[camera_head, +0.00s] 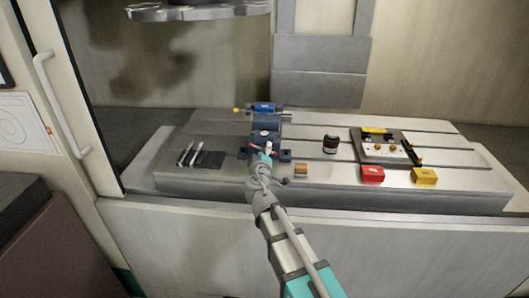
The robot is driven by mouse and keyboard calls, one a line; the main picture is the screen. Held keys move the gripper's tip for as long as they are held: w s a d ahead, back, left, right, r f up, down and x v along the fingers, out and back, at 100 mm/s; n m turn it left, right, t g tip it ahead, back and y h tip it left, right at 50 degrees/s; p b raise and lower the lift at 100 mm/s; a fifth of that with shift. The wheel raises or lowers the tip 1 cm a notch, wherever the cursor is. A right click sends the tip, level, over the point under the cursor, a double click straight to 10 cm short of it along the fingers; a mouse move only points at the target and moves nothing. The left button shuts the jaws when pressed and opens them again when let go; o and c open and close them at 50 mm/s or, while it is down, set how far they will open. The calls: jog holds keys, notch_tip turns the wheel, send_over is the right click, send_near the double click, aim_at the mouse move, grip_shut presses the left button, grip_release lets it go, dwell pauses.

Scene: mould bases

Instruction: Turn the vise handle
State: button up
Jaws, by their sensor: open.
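The vise (266,131) is blue and stands bolted-looking on the grey slotted table, left of its middle. Its near end is partly hidden by my arm. My gripper (264,151) is at the near side of the vise, over its front end, and is open. Small red parts show beside the fingertips; I cannot tell whether they belong to the vise handle or to my gripper. The handle itself is not clearly seen, and I cannot tell whether my fingers touch it.
Behind the vise lies a blue piece (264,106) with a bar. A dark jar (331,144) and a tool plate (376,155) stand to the right, with a red box (372,174) and a yellow box (424,176). Metal bars (187,155) lie left. A wooden block (301,169) sits near my arm.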

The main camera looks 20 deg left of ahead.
jog(key=shift+s+a, duration=0.15)
jog(key=shift+a, duration=0.1)
grip_shut()
jog(key=shift+d, duration=0.15)
jog(key=shift+n, duration=0.5)
jog(key=n, duration=0.6)
jog(key=shift+a, duration=0.2)
dwell(1.0)
grip_release()
